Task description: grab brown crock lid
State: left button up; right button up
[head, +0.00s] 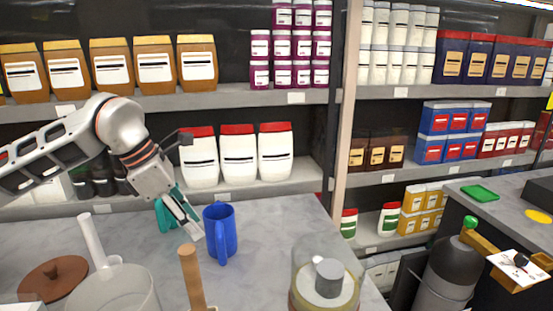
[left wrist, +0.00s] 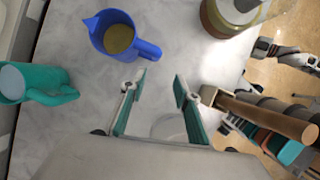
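The brown crock lid (head: 45,283) is a round brown disc with a small knob. It lies on the grey counter at the lower left of the head view, left of the pale pot. I do not make it out in the left wrist view. My left gripper (head: 182,224) is above the counter, to the right of and beyond the lid, close to the blue mug. In the left wrist view its fingers (left wrist: 160,88) are spread apart with nothing between them. My right gripper is not in view.
The blue mug (head: 220,232) stands beside my left gripper; a teal mug (left wrist: 38,85) stands nearby. A pale pot with a handle (head: 115,290), a wooden handle (head: 192,277) and a glass vessel (head: 325,283) line the front. Stocked shelves (head: 240,98) are behind.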

aim_at(54, 279)
jog(key=k, duration=0.95)
